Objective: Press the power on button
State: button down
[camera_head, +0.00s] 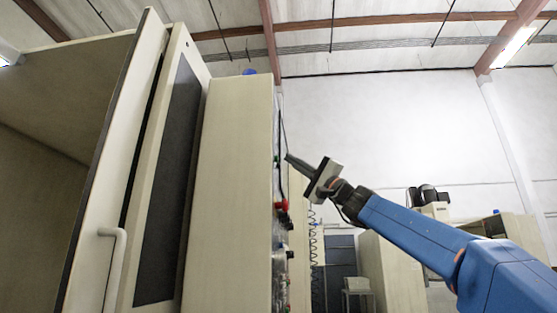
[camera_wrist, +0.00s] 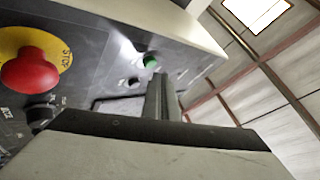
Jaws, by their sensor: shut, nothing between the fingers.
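A green button (camera_wrist: 150,60) sits on the dark control panel (camera_wrist: 88,62), near its top edge, in the wrist view. It is probably the power on button; I cannot read a label beside it. In the head view a small green spot (camera_head: 276,158) shows on the panel's edge-on face. My gripper (camera_head: 289,157) is shut and empty, with its tip close in front of that spot. In the wrist view my gripper's fingers (camera_wrist: 160,76) point at the green button and cover the area just below it. I cannot tell whether they touch it.
A red mushroom stop button (camera_wrist: 29,71) on a yellow ring (camera_wrist: 66,55) sticks out left of my fingers. A small dark button (camera_wrist: 133,81) is close by. The beige machine cabinet (camera_head: 233,190) has an open door at left. The space right of the panel is free.

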jog(key=shift+a, duration=0.15)
jog(key=shift+a, duration=0.3)
jog(key=shift+a, duration=0.35)
dwell(0.9)
jog(key=shift+d, duration=0.8)
jog(key=d, duration=0.5)
jog(key=shift+s, duration=0.1)
dwell(0.5)
dwell(0.7)
